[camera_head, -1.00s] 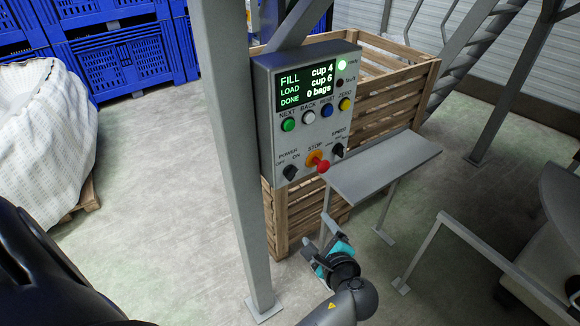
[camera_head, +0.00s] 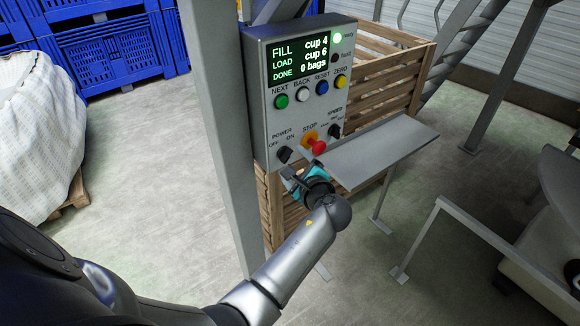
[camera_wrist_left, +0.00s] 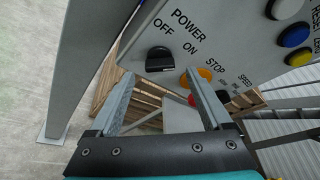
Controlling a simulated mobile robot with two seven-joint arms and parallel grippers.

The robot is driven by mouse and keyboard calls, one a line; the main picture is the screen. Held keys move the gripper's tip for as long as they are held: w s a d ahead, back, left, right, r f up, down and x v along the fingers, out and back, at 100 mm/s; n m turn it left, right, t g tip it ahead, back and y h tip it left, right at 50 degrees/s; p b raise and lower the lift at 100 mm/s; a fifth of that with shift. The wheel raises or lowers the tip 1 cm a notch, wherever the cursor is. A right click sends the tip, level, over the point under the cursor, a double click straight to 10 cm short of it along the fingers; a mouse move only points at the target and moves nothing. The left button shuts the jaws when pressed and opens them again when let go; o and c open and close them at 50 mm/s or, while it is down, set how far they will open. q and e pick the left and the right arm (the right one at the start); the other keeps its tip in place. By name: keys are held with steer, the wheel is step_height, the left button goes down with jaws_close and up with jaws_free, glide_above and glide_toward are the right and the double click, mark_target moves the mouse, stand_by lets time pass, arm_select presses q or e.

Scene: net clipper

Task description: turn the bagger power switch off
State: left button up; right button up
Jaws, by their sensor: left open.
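The grey control box (camera_head: 300,135) is on a post and its screen is lit with FILL, LOAD and DONE lines. The black power switch (camera_head: 284,155) is a knob at the lower left of its face, under the labels OFF and ON. In the left wrist view the knob (camera_wrist_left: 160,59) lies just beyond and between my fingertips. My left gripper (camera_head: 291,173) is open and empty, just below the knob; its two fingers also show in the left wrist view (camera_wrist_left: 158,76). I cannot tell whether they touch the knob. My right gripper is not in view.
The red stop button (camera_head: 318,147) sits close to the right of the switch. A grey shelf (camera_head: 380,155) juts out to the right of the box. The grey post (camera_head: 222,130) stands at its left. A wooden crate (camera_head: 400,80) is behind.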

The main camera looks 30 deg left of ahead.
mark_target(289, 158)
arm_select(q)
steer(key=shift+b+x, duration=0.75)
steer(key=shift+x, duration=0.85)
jaws_close()
